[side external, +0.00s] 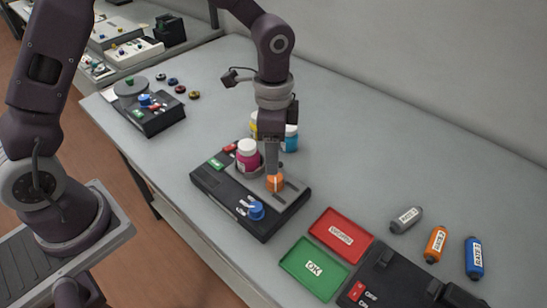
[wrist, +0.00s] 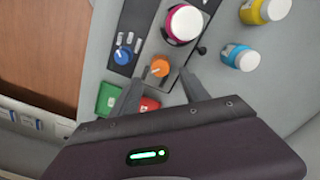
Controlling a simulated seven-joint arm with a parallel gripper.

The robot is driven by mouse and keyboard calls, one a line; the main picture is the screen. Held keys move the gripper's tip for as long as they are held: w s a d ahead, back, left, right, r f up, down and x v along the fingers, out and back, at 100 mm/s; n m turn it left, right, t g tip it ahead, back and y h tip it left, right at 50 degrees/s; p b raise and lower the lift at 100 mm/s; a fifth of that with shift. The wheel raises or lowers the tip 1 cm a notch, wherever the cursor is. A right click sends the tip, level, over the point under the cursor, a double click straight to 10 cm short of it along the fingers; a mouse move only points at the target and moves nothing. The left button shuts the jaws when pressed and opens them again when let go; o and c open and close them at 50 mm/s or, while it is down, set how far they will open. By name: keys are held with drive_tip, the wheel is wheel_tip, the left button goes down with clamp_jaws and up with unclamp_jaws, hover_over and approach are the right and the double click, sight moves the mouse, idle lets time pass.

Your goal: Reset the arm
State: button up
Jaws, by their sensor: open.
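My gripper (side external: 272,172) is low over the black device (side external: 232,197) in the middle of the table, pointing down. Its fingertips are at an orange knob (side external: 275,184). In the wrist view my gripper (wrist: 161,79) is open, with one finger to each side of the orange knob (wrist: 160,67). I cannot tell whether a finger touches the knob. A magenta bottle with a white cap (side external: 247,155) stands on the device beside my gripper. A blue knob (side external: 256,210) is at the device's front.
Yellow and blue bottles (wrist: 240,57) stand behind the device. Red (side external: 341,233) and green (side external: 314,268) trays lie to its right. Grey (side external: 406,220), orange (side external: 436,244) and blue (side external: 473,257) cartridges lie at the far right. Another device (side external: 150,115) is at the left.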

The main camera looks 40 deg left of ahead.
drive_tip(key=s+a+r+n+t, duration=0.1)
drive_tip(key=s+a+r+n, duration=0.2)
drive_tip(key=s+r, duration=0.3)
drive_tip(key=s+a+r+n+t, duration=0.2)
drive_tip(key=s+a+r, duration=0.15)
drive_tip(key=r, duration=0.55)
drive_tip(key=s+a+r+n+t, duration=0.2)
drive_tip(key=s+n, duration=0.3)
drive_tip(key=s, duration=0.7)
drive_tip(key=shift+a+r+t, duration=0.2)
drive_tip(key=shift+r+t, duration=0.1)
drive_tip(key=shift+r, duration=0.1)
